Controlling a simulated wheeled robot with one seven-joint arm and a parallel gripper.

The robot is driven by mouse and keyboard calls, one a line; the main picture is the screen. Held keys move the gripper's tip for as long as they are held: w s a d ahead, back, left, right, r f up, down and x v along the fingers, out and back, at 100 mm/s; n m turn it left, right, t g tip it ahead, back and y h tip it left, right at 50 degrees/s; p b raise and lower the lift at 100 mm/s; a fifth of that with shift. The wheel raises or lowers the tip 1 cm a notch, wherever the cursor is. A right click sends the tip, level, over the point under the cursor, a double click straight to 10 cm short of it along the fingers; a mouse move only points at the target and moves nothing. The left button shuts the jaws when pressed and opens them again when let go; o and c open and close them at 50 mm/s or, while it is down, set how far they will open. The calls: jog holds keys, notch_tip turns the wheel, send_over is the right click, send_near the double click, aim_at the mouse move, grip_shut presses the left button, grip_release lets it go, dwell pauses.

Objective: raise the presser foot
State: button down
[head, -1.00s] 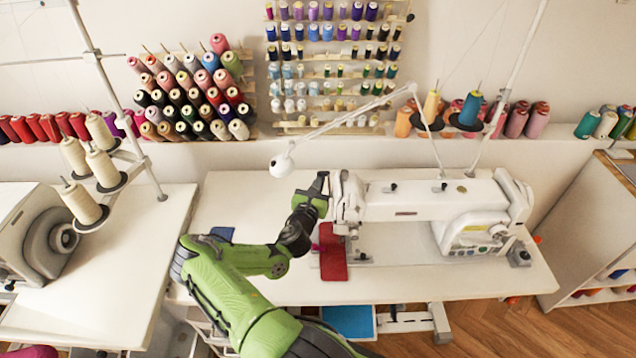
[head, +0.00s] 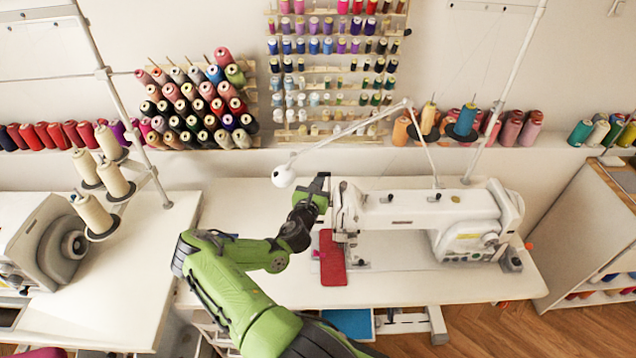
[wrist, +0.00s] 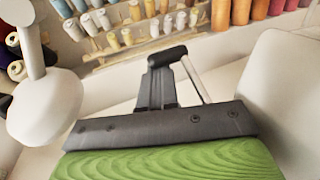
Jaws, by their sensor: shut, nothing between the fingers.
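The white sewing machine (head: 430,209) stands on the white table, its needle head at its left end. The presser foot is too small to make out under the head, near the red cloth (head: 332,258). My gripper (head: 325,184) is just left of the head, at about the height of its upper part. In the wrist view my gripper (wrist: 165,62) is shut and holds nothing. A thin light rod (wrist: 196,78) shows just right of the fingers, and a white rounded body fills the right edge. I cannot tell whether the fingers touch the rod.
A white lamp head (head: 284,176) hangs left of my gripper and shows large at left in the wrist view (wrist: 42,105). Thread racks (head: 195,105) line the wall behind. A second table with thread cones (head: 92,213) stands at left.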

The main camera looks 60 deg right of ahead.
jog(key=shift+w+d+r, duration=0.1)
jog(key=shift+w+r, duration=0.05)
jog(key=shift+r, duration=0.35)
jog(key=shift+w+d+r, duration=0.1)
jog(key=shift+r, duration=0.35)
jog(key=shift+s+a+f, duration=0.1)
jog(key=shift+a+f, duration=0.1)
jog(key=shift+f, duration=0.1)
jog(key=s+a+f+b, duration=0.3)
jog(key=a, duration=0.2)
jog(key=shift+f, duration=0.2)
jog(key=shift+a, duration=0.1)
